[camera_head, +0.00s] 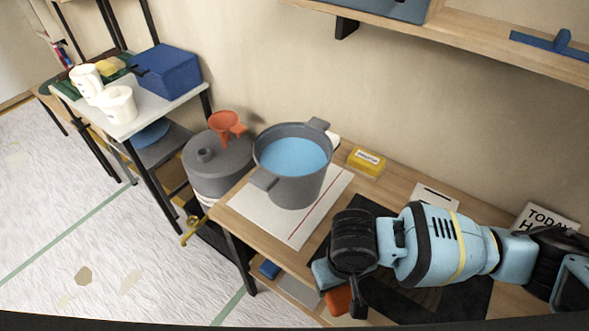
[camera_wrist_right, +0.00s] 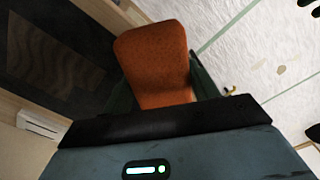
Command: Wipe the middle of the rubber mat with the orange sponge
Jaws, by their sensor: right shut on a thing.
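The orange sponge (camera_head: 338,300) is held in my right gripper (camera_head: 340,288), near the table's front edge and left of the mat's middle. In the right wrist view the sponge (camera_wrist_right: 155,58) sticks out between the fingers, which are shut on it. The black rubber mat (camera_head: 472,298) lies on the wooden table, partly hidden under my right arm. In the wrist view the mat (camera_wrist_right: 88,88) shows a brownish wavy patch (camera_wrist_right: 45,52) to the left of the sponge. I cannot tell whether the sponge touches the mat. My left gripper is not in view.
A grey pot of blue liquid (camera_head: 292,185) stands on a white board (camera_head: 325,205) left of the mat. A yellow box (camera_head: 366,162) and a white card (camera_head: 436,196) lie behind. A sign (camera_head: 545,220) stands at the back right. A shelf (camera_head: 480,40) overhangs.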

